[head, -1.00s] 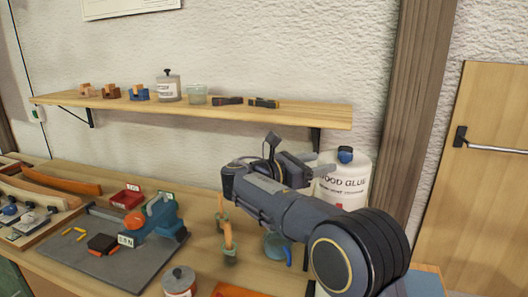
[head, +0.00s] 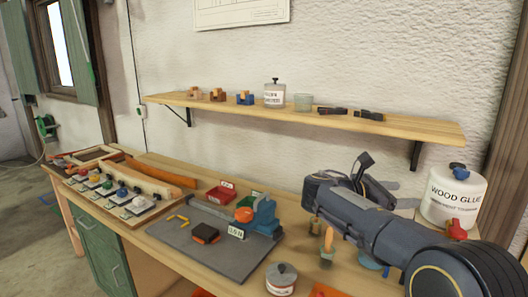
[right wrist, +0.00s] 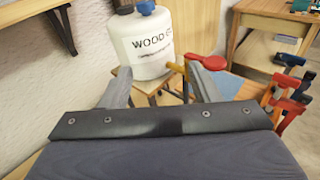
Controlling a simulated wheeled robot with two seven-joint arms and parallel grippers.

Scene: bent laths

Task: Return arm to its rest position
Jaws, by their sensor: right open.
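My right arm comes in from the lower right in the head view and reaches over the right part of the workbench (head: 160,240). Its gripper (head: 398,194) hangs left of the white wood glue tub (head: 440,205), below the wall shelf. In the right wrist view the two grey fingers of the gripper (right wrist: 160,70) stand wide apart with nothing between them. The wood glue tub (right wrist: 150,50) shows beyond them, apart from the fingers. My left gripper is not in view.
The wall shelf (head: 400,124) carries small blocks, a canister and a jar. On the bench are a grey mat (head: 190,254) with a blue clamp-like tool (head: 264,218), a lidded pot (head: 281,280) and curved wooden pieces (head: 150,180). Red clamps (right wrist: 285,95) show at right in the wrist view.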

